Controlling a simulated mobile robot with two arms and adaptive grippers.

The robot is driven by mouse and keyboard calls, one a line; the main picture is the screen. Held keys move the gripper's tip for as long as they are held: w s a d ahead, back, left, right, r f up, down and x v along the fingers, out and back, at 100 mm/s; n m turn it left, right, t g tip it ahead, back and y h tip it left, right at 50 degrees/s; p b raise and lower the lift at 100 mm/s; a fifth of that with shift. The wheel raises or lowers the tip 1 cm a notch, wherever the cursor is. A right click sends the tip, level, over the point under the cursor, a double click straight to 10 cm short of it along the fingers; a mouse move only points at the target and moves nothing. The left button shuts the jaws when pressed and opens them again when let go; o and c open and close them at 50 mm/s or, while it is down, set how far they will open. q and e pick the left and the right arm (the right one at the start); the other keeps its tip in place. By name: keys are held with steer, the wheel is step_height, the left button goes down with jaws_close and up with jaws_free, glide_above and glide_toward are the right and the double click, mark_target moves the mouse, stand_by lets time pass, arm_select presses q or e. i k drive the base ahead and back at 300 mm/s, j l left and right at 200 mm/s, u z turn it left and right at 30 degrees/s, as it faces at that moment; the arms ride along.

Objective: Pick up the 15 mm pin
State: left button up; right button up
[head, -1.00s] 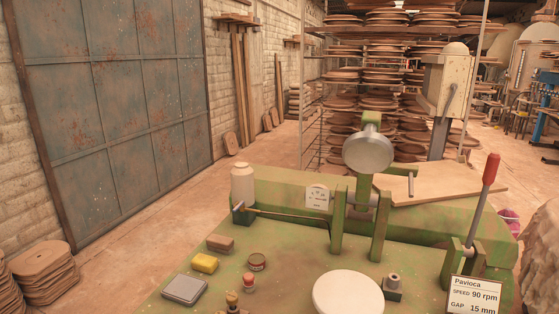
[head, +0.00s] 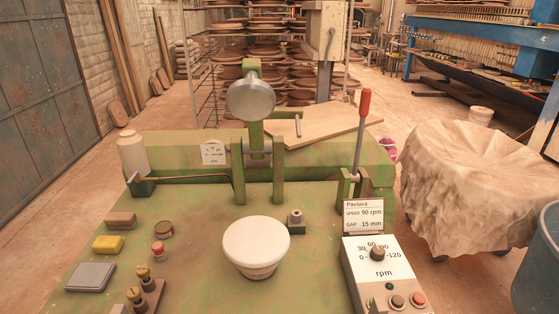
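Two small dark pins with brass-coloured tops, a rear one (head: 144,272) and a front one (head: 135,295), stand upright in a small brown holder (head: 154,296) at the bottom left of the green table. I see no readable size on them, so I cannot tell which, if either, is the 15 mm pin. A sign (head: 363,216) reads "Pavioca", speed 90 rpm, gap 15 mm. Neither of my grippers is in view.
On the green table (head: 205,265) are a white round-topped bowl shape (head: 256,246), grey block with a stub (head: 296,220), yellow sponge (head: 108,244), grey pad (head: 91,277), tin (head: 164,229) and rpm control box (head: 384,272). A red-handled lever (head: 362,130) rises behind. A draped cart (head: 470,180) stands right.

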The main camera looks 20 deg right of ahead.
mark_target(142, 271)
steer(key=z, duration=1.35)
steer(key=u, duration=0.4)
steer(key=i+j+u, duration=0.1)
steer(key=u, duration=0.35)
steer(key=i+j+u, duration=0.15)
steer(key=u, duration=0.3)
steer(key=i+j+u, duration=0.2)
steer(key=u, duration=0.25)
